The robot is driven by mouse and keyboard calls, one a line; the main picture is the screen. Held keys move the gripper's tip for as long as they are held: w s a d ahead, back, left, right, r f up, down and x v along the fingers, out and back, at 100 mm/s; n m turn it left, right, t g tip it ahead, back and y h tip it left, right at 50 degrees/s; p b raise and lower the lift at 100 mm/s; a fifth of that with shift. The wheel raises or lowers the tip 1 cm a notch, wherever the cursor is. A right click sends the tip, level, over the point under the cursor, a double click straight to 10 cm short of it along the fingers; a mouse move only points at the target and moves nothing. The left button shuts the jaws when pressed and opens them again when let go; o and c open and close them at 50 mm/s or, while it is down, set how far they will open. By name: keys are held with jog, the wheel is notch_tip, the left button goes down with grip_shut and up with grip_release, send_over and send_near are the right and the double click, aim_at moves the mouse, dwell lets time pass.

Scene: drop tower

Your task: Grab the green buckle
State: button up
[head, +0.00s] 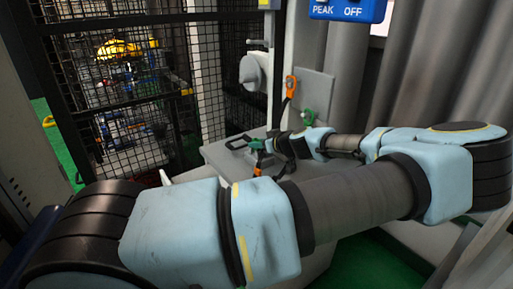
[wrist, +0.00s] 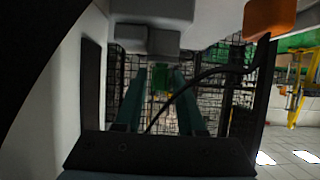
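The green buckle (wrist: 161,78) shows in the wrist view as a small green block in the middle, between my fingers. Two dark teal bars flank it and run down towards my palm. My gripper also shows in the head view (head: 262,157). I cannot tell how far the buckle is from my palm.
Orange (head: 291,87) and green (head: 309,117) handles are at the grey panel behind. The grey table (head: 215,152) is below my gripper. A black mesh cage (head: 120,100) stands at left.

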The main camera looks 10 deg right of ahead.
grip_shut()
jog(key=shift+r, duration=0.15)
dwell(0.4)
